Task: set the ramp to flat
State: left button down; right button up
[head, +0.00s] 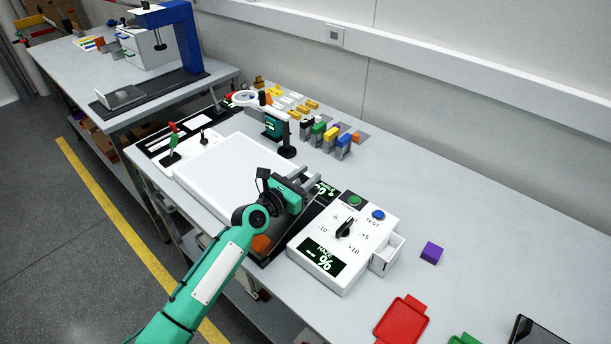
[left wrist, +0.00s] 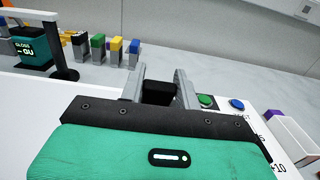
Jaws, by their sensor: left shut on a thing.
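My left gripper (head: 312,180) reaches over a dark panel between the white light table and the white box. In the left wrist view its two grey fingers (left wrist: 158,88) are shut on a small black part (left wrist: 158,93). What that part belongs to is mostly hidden by my gripper. A dark panel with green lettering (head: 326,189) shows just past the gripper, partly covered; I cannot read it fully. No tilted surface that I can clearly name as the ramp shows; my arm covers much of the panel. An orange piece (head: 261,244) shows beside my wrist.
The white box (head: 318,229) to the right has a black dial (head: 345,228), green and blue buttons and a small side drawer (head: 388,254). Left is a white light table (head: 232,170). Coloured blocks (head: 331,135) stand behind. A purple cube (head: 432,252) and red tray (head: 402,321) lie right.

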pick_arm(q)
jog(key=shift+w+d+f+g+y+p, duration=0.4)
jog(key=shift+f+p, duration=0.65)
jog(key=shift+p, duration=0.5)
jog(key=shift+w+d+f+g+y+p, duration=0.25)
jog(key=shift+f+g+y+p, duration=0.3)
jog(key=shift+f+p, duration=0.75)
jog(key=shift+w+d+f+g+y+p, duration=0.35)
jog(key=shift+f+p, duration=0.5)
jog(key=shift+p, duration=0.9)
jog(key=shift+f, duration=0.7)
jog(key=c, duration=1)
grip_release()
jog(key=shift+a, duration=0.1)
